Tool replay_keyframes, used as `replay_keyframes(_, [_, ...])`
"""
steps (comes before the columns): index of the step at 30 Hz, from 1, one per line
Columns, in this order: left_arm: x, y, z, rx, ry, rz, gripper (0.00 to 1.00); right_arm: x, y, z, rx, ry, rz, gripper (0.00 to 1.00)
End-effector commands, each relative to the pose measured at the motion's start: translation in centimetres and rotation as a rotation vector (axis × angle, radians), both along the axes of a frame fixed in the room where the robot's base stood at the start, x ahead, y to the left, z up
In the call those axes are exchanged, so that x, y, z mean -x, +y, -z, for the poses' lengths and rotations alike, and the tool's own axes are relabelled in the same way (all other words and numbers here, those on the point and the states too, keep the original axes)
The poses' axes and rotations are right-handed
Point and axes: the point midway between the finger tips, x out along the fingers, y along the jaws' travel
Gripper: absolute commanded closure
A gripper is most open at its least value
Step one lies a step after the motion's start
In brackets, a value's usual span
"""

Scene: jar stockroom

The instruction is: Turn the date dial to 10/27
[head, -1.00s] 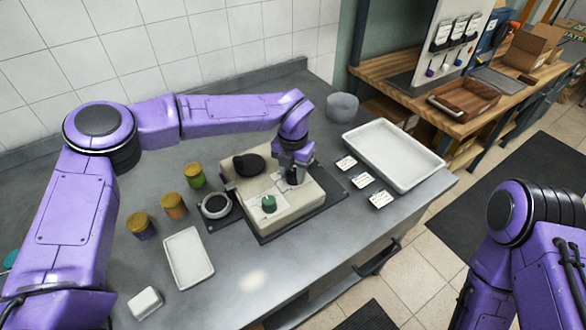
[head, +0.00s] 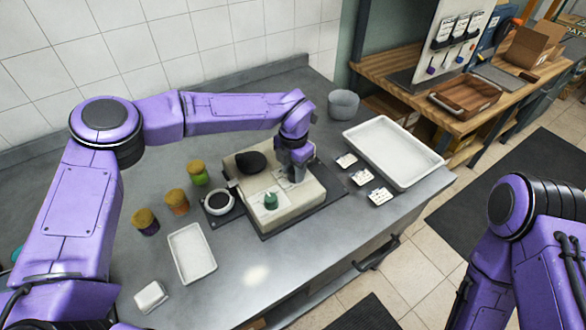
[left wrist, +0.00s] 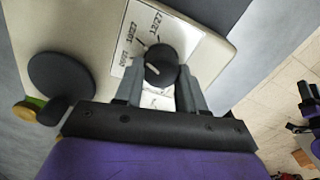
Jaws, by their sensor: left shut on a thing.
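The date dial is a round black knob (left wrist: 160,66) with a pale pointer line, on a white label (left wrist: 138,34) on the beige machine (left wrist: 88,22). In the left wrist view the pointer slants toward the upper left; the printed dates around it are small, tilted and hard to read. My left gripper (left wrist: 158,80) is shut on the dial, a finger at each side. In the head view the left gripper (head: 297,174) reaches down onto the right part of the machine (head: 300,200) and hides the dial.
The machine also has a green knob (head: 270,201) and a black round part (head: 250,162). Several jars (head: 177,201) and a white tray (head: 192,253) are at left. White label cards (head: 363,177) and a large white tray (head: 352,136) are at right.

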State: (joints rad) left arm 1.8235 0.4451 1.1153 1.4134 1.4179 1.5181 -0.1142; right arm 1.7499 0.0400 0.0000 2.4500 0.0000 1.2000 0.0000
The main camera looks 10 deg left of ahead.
Motion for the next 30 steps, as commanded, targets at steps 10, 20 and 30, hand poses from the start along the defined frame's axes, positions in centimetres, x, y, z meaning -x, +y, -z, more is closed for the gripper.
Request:
replay_keyframes(10, [0.0,0.0,0.1,0.001,-0.001,0.0,0.35,0.0,0.0,0.0,0.0,0.0,0.0,0.57])
replay_keyframes(20, [-0.1,0.0,-2.4,0.002,-0.005,-0.002,0.35,0.0,0.0,1.3,0.0,0.0,0.0,0.57])
replay_keyframes(30, [-0.2,-0.2,-9.5,-0.002,-0.001,0.001,0.35,0.0,0.0,3.0,0.0,0.0,0.0,0.57])
